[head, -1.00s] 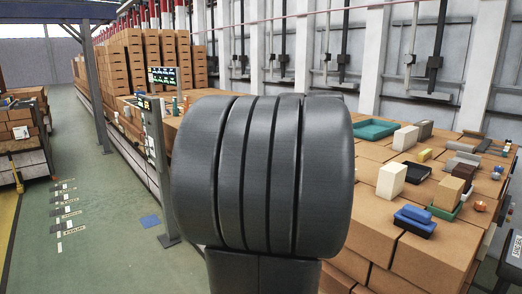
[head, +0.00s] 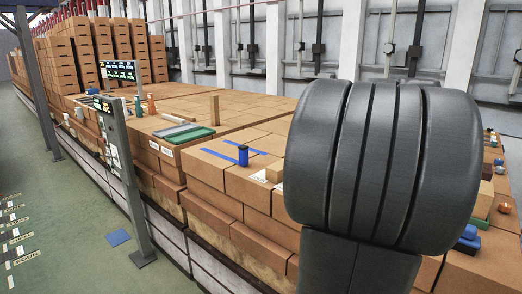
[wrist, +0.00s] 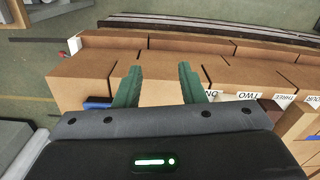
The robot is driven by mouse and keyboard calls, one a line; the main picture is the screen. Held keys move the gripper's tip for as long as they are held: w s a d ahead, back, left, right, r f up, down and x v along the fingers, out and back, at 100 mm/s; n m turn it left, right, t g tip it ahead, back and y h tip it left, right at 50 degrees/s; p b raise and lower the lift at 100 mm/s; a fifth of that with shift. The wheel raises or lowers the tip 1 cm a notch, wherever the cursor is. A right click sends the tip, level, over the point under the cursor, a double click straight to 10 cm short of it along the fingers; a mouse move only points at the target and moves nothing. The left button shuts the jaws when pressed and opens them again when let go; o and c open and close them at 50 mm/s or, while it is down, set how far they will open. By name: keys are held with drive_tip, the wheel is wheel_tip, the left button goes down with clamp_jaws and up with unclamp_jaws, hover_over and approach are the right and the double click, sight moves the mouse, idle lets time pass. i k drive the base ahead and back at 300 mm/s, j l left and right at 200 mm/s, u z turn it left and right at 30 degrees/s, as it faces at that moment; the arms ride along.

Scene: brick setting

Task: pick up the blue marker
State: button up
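I cannot make out a blue marker for certain. In the head view a small dark blue upright cylinder (head: 243,155) stands on the brown boxes, beside flat blue strips (head: 218,154) on the box tops. In the wrist view a blue thing (wrist: 97,103) shows at the left, mostly hidden behind my gripper's body; I cannot tell what it is. My gripper (wrist: 160,86) has two green fingers, wide apart, with nothing between them, above brown boxes. In the head view my dark arm link covers the right side and hides the gripper.
Brown boxes (head: 255,190) form a long raised surface. Blue items (head: 468,238) and an orange object (head: 504,208) sit at the far right. A post with a display (head: 118,140) stands at the left, beside open green floor.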

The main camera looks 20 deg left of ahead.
sight(243, 149)
drive_tip(key=i+j, duration=0.2)
drive_tip(key=j, duration=0.15)
drive_tip(key=i+j+z, duration=0.1)
drive_tip(key=j, duration=0.3)
drive_tip(key=i+j, duration=0.5)
drive_tip(key=j, duration=0.25)
drive_tip(key=i+j+z, duration=0.1)
drive_tip(key=j, duration=0.3)
drive_tip(key=i+j, duration=0.25)
drive_tip(key=j, duration=0.15)
drive_tip(key=i+j, duration=0.2)
drive_tip(key=j, duration=0.2)
drive_tip(key=i+j+z, duration=0.1)
drive_tip(key=j, duration=0.25)
drive_tip(key=i, duration=0.1)
